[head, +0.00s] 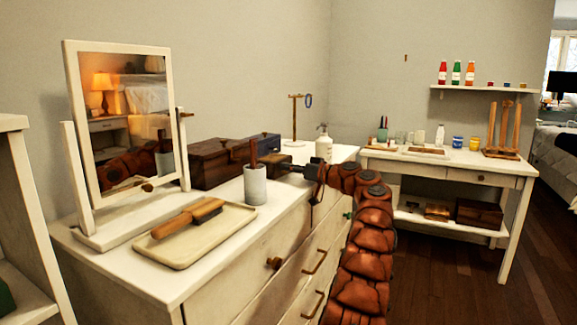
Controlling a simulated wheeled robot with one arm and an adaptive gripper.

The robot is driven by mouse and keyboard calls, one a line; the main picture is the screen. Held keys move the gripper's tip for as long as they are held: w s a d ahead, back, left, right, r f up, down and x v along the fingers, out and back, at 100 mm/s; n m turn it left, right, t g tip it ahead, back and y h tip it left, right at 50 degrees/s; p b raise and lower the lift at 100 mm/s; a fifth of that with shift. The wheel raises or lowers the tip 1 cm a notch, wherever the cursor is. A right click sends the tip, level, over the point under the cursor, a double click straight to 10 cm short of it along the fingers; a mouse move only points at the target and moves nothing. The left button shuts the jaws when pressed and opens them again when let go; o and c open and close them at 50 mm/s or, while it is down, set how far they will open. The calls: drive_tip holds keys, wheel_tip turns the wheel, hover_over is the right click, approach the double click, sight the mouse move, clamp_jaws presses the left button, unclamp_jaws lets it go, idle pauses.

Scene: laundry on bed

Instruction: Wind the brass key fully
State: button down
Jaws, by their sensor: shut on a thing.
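My gripper (290,167) is small and dark in the head view, at the end of my arm over the right part of the white dresser (130,262). It points left and is shut at the near right side of a small brown wooden box (272,160). The brass key is too small and too covered by the fingers to make out, and its turn angle cannot be told.
A grey cup (255,185) with a brush stands left of the gripper. A larger wooden box (210,162) and a dark blue box (262,143) are behind. A white pump bottle (323,146) stands close behind my wrist. A tray (185,252) holds a hairbrush (188,217).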

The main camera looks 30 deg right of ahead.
drive_tip(key=c, duration=1.3)
unclamp_jaws()
drive_tip(key=v, duration=1.2)
